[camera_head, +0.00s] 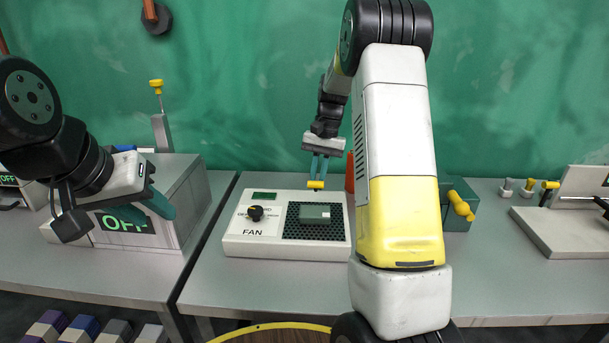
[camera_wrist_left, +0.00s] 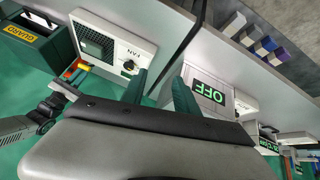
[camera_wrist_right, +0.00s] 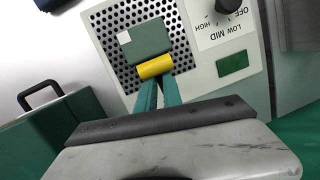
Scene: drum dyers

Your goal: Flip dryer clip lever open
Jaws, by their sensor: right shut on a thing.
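The white fan unit (camera_head: 238,243), marked FAN, stands on the bench with a green block (camera_head: 315,214) on its dark perforated grille. My right gripper (camera_head: 317,178) is above the back of the grille, shut on a yellow bar (camera_head: 316,185). In the right wrist view the yellow bar (camera_wrist_right: 155,67) lies across its fingertips, beside the green block (camera_wrist_right: 147,40). I cannot tell whether the bar is joined to the block. My left gripper (camera_head: 148,208) is open and empty, in front of a grey box with an OFF display (camera_head: 125,223).
A yellow-knobbed lever (camera_head: 156,85) rises behind the grey box. A green case (camera_head: 458,217) is partly hidden behind my right arm. A white device (camera_head: 560,236) and small yellow-topped pegs (camera_head: 528,186) stand at right. The bench front right of the fan is clear.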

